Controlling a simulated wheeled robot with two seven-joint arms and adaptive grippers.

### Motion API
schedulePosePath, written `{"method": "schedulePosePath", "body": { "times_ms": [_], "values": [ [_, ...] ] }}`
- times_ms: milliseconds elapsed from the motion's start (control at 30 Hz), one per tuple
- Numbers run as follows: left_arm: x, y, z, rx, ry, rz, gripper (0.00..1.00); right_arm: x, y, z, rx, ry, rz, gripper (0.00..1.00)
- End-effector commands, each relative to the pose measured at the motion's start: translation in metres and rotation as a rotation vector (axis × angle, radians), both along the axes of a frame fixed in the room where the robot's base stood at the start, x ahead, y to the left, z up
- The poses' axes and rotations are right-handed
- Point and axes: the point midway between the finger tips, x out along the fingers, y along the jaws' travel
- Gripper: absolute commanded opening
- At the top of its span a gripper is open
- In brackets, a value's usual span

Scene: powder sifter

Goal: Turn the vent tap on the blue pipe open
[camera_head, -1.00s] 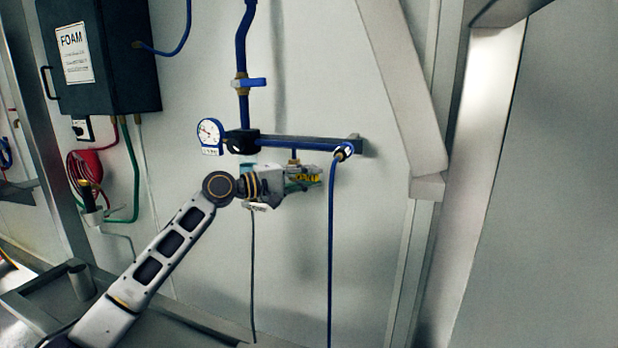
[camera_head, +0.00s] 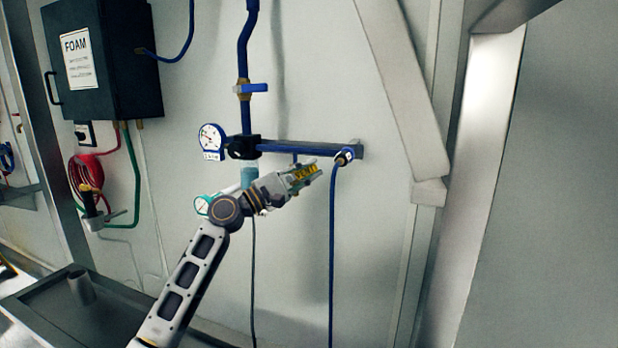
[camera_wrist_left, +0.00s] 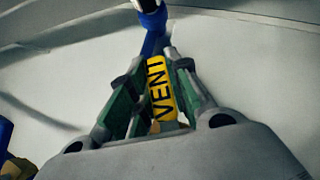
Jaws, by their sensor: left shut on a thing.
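The vent tap's yellow handle (camera_wrist_left: 160,88), marked VENT, sits between the green-padded fingers of my left gripper (camera_wrist_left: 157,95) in the left wrist view. In the head view my left gripper (camera_head: 308,174) is shut on this yellow handle (camera_head: 303,176), just below the horizontal blue pipe (camera_head: 300,147). The gripper tilts up to the right. A short blue stem comes down from the pipe behind the fingers, and the fingers hide most of the tap body. My right gripper is not in view.
A white dial gauge (camera_head: 211,137) and a blue-handled valve (camera_head: 250,88) are on the pipework. A blue hose (camera_head: 332,240) hangs right beside my gripper. A teal gauge (camera_head: 203,204) shows behind my left wrist. A slanted beam (camera_head: 405,90) stands to the right.

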Motion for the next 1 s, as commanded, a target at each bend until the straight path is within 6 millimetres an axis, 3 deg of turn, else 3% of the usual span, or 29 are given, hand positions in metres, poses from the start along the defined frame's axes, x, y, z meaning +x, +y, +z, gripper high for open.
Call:
{"method": "schedulePosePath", "body": {
  "times_ms": [300, 767, 800, 933, 1000],
  "values": [
    [0.0011, 0.0029, 0.0046, -0.105, 0.035, -0.001, 0.00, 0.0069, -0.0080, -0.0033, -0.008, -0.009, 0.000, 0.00],
    [0.0014, 0.0038, 0.0057, -0.117, 0.038, 0.001, 0.00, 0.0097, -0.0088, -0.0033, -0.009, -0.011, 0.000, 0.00],
    [0.0014, 0.0038, 0.0057, -0.117, 0.038, 0.001, 0.23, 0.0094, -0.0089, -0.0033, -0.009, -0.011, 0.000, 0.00],
    [0.0014, 0.0037, 0.0058, -0.117, 0.038, 0.001, 0.40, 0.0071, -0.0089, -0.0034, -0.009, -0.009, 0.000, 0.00],
    [0.0014, 0.0037, 0.0058, -0.117, 0.038, 0.001, 0.41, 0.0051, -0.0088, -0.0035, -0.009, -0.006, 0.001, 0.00]
  ]
}}
